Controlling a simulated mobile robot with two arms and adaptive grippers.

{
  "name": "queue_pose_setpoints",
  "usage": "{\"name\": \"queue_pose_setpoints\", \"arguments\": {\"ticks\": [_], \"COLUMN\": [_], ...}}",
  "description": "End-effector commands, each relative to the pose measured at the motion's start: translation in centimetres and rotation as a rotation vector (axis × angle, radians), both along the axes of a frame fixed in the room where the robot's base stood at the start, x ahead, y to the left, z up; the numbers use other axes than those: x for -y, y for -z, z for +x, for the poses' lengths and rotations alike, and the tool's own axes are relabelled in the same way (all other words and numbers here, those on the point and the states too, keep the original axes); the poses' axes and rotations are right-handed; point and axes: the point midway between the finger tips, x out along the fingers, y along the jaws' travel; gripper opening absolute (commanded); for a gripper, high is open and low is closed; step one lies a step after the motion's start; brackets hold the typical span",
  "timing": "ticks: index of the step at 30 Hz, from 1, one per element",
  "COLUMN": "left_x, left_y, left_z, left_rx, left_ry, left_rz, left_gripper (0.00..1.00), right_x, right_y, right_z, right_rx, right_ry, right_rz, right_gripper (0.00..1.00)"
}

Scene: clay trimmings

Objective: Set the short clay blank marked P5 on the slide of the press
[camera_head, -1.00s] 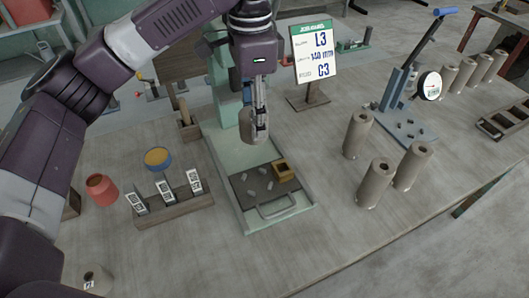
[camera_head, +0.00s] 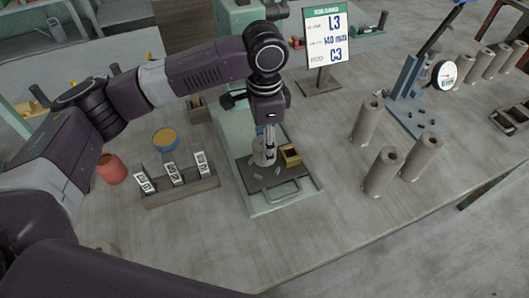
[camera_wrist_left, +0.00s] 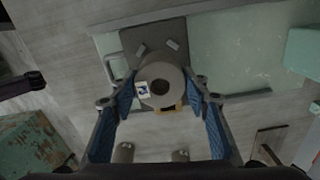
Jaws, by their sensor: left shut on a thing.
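My left gripper (camera_head: 268,150) is shut on a short grey clay blank (camera_head: 259,154), low over the back of the press slide. I cannot tell whether the blank touches it. In the left wrist view the blank (camera_wrist_left: 160,76) is a hollow round piece between the blue finger pads, its small white label too small to read.
A wooden rack with tags (camera_head: 180,193) stands to the left. Tall clay cylinders (camera_head: 381,172) stand to the right. A sign (camera_head: 327,38) shows L3 and C3.

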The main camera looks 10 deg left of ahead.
Motion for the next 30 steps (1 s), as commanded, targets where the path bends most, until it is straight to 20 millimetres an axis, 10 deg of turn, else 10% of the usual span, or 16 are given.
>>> {"name": "queue_pose_setpoints", "arguments": {"ticks": [20, 21, 30], "left_x": [0.0, 0.0, 0.0], "left_y": [4.4, 4.4, 4.4], "left_z": [0.0, 0.0, 0.0], "left_rx": [0.000, 0.000, 0.000], "left_ry": [0.000, 0.000, 0.000], "left_rz": [0.001, 0.001, 0.001], "left_gripper": [0.11, 0.47, 0.60], "right_x": [0.4, 0.3, 0.3], "right_y": [-0.4, -0.3, -0.3], "right_z": [-2.6, -2.5, -2.0], "right_rx": [-0.040, -0.037, -0.030], "right_ry": [-0.001, -0.001, -0.001], "right_rz": [-0.006, -0.006, -0.005], "right_gripper": [0.62, 0.62, 0.62]}}
